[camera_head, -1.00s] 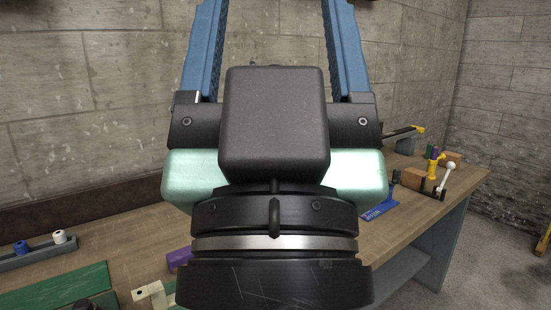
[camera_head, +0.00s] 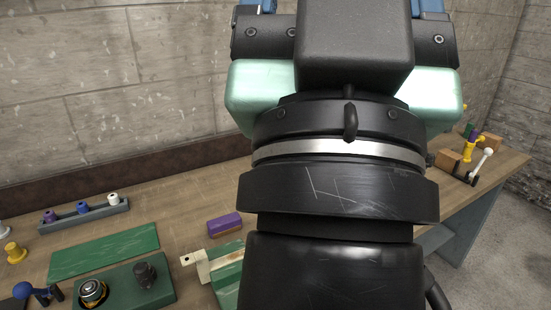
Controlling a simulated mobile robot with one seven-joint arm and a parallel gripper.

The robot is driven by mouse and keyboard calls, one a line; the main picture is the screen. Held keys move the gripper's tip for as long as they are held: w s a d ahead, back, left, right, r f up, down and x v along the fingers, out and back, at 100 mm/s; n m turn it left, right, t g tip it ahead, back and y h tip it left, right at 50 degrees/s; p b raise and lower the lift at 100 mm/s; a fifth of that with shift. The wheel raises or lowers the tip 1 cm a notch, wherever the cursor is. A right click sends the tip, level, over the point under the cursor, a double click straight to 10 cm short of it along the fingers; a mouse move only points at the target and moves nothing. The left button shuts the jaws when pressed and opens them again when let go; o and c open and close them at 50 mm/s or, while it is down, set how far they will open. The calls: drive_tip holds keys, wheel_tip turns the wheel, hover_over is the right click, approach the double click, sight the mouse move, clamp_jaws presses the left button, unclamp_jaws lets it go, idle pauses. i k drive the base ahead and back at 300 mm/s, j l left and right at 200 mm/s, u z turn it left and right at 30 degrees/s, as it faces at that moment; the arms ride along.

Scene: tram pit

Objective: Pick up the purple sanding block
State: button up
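The purple sanding block (camera_head: 225,223) is a small rectangular block. It lies on the wooden workbench, between the green mat and my arm, just behind a cream-coloured bracket. My gripper (camera_head: 345,40) is raised high in front of the camera, up and to the right of the block in the picture and well apart from it. Only the bases of its blue fingers show at the top edge, set wide apart with nothing seen between them. The fingertips are out of frame.
A green mat (camera_head: 105,250) lies left of the block. A grey rail (camera_head: 85,217) with several coloured knobs stands behind it. The cream bracket (camera_head: 195,261) and a green box (camera_head: 125,287) with dark knobs are in front. A brown block (camera_head: 447,160) and white-knobbed lever (camera_head: 482,165) stand at right.

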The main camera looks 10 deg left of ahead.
sight(226, 225)
drive_tip(key=i+j, duration=0.6)
drive_tip(key=i, duration=0.15)
drive_tip(key=i+j, duration=0.6)
drive_tip(key=i, duration=0.1)
